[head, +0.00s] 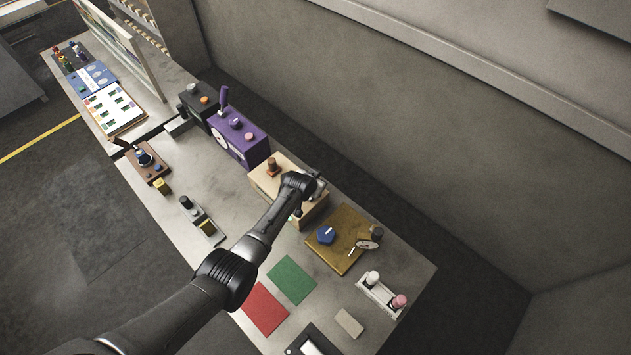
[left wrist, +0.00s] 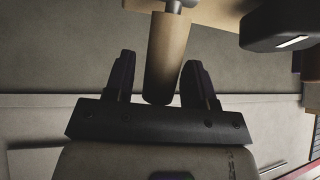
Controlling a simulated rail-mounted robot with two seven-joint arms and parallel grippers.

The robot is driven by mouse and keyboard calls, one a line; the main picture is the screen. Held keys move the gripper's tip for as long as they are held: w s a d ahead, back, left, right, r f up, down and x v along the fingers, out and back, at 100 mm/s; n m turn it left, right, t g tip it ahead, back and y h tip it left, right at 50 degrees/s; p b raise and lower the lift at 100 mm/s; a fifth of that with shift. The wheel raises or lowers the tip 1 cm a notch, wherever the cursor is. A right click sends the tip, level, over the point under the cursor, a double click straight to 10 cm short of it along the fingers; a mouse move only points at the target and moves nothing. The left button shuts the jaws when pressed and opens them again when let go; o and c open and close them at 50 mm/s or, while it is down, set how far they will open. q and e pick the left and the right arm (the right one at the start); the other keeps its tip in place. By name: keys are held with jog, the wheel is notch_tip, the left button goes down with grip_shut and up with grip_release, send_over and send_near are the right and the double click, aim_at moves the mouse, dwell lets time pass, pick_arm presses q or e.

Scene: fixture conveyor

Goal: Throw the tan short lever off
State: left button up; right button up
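The tan short lever (left wrist: 168,55) shows in the left wrist view as a plain tan cylindrical handle on a grey metal stem. Its free end points down toward my palm. My left gripper (left wrist: 160,68) has one dark finger on each side of the handle. A gap shows at the left finger; the right finger is very close to the handle, and I cannot tell if it touches. In the head view my left arm reaches over the tan box (head: 262,183), and its wrist hides the lever. My right gripper is in neither view.
A purple box (head: 252,146) with knobs stands beyond the tan box. A brown-gold panel (head: 340,250) with a blue knob (head: 326,235) is on the near side. A dark block (left wrist: 280,27) is close at the upper right in the wrist view. Green (head: 291,280) and red (head: 263,309) mats lie flat.

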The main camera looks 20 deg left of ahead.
pick_arm(q)
jog(key=shift+o, duration=0.5)
jog(key=shift+r, duration=0.1)
jog(key=shift+s+r+p, duration=0.25)
jog(key=shift+r+p, duration=0.05)
jog(key=shift+r, duration=0.1)
jog(key=p+v, duration=0.1)
jog(key=v, duration=1.1)
jog(key=shift+s+a+r+p, duration=0.15)
jog(key=shift+s+r+p, duration=0.05)
jog(key=shift+s+p, duration=0.1)
